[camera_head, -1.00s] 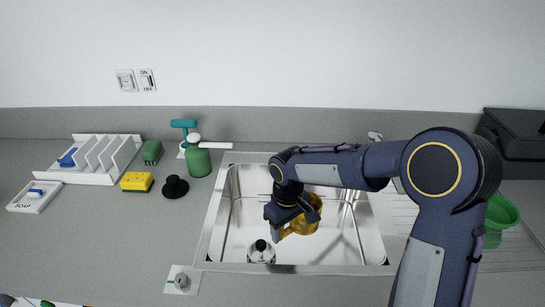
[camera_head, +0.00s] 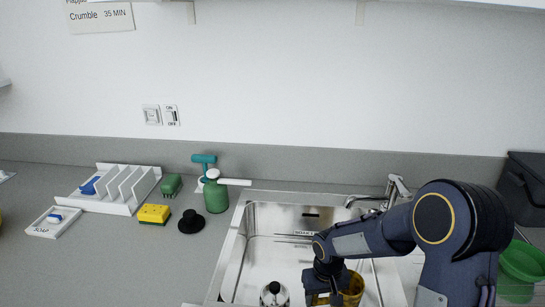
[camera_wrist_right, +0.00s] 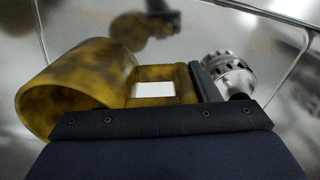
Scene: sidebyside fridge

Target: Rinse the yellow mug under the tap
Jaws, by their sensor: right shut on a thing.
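The yellow mug (camera_head: 352,288) is in the sink, at the bottom right of the head view, partly hidden by my right gripper (camera_head: 330,291). In the right wrist view the mug (camera_wrist_right: 75,88) lies at the left with brown stains on its wall, and its square handle points right. My right gripper (camera_wrist_right: 200,85) is shut on the handle. The tap (camera_head: 378,197) stands at the back right of the sink, behind and above the mug, partly hidden by my arm. I see no water running. My left gripper is not in view.
Left are a green bottle (camera_head: 216,195), yellow sponge (camera_head: 154,213), black brush (camera_head: 191,222) and white rack (camera_head: 120,208). A green bowl (camera_head: 522,262) is right.

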